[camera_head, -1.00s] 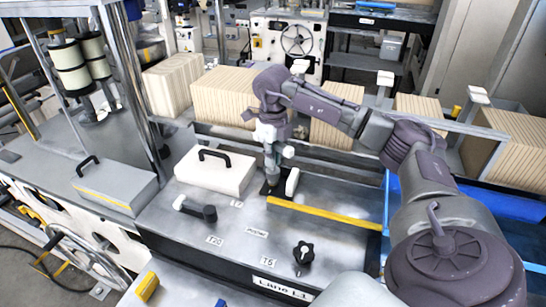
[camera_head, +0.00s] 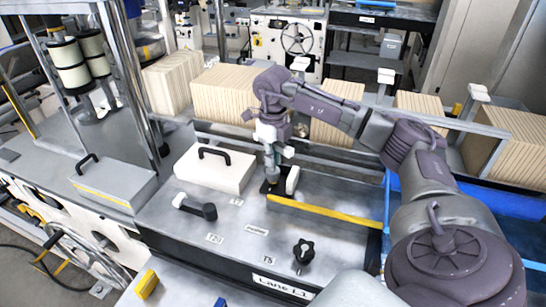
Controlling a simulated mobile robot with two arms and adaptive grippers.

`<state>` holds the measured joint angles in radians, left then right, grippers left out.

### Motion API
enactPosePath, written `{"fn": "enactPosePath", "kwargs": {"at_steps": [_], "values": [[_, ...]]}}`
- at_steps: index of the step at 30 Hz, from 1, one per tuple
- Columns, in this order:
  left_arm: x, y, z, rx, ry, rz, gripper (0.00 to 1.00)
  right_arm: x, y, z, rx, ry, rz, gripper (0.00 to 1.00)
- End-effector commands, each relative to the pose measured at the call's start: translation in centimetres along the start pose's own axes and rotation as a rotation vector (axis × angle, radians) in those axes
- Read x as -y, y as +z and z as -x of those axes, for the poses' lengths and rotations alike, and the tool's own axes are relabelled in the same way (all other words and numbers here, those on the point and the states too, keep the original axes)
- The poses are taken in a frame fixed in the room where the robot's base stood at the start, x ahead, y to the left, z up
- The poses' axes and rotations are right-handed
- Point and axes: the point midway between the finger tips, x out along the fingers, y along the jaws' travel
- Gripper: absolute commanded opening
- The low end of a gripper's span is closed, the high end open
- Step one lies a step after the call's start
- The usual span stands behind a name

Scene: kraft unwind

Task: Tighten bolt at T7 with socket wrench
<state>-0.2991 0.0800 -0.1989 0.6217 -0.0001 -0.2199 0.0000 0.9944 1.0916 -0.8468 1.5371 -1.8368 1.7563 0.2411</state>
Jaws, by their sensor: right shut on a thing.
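My right gripper (camera_head: 271,160) points down over the metal bench top, behind the yellow strip's left end. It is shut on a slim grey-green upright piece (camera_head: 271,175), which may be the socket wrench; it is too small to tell. The piece's lower end is at a dark plate (camera_head: 266,188) on the bench, with a white rounded block (camera_head: 292,180) just to its right. The bolt is hidden or too small to make out, and I read no T7 label. My left gripper is not in view.
A white case with a black handle (camera_head: 215,172) stands just left of the gripper. A black-and-white lever (camera_head: 195,207), a black knob (camera_head: 303,251) and a yellow strip (camera_head: 325,212) are on the bench (camera_head: 335,235). Stacked tan boards (camera_head: 225,98) stand behind.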

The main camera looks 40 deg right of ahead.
Motion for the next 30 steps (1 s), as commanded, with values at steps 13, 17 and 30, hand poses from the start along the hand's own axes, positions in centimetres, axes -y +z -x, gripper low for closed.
{"fn": "enactPosePath", "kwargs": {"at_steps": [13, 17, 30], "values": [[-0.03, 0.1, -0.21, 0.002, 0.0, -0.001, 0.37, -0.02, 0.03, -0.3, 0.001, 0.0, 0.0, 0.0], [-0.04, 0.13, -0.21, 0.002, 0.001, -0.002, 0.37, -0.01, 0.04, -0.34, 0.001, 0.0, 0.0, 0.0], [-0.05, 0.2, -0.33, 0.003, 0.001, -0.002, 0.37, 0.0, 0.03, -0.54, 0.001, 0.0, 0.0, 0.0]]}}
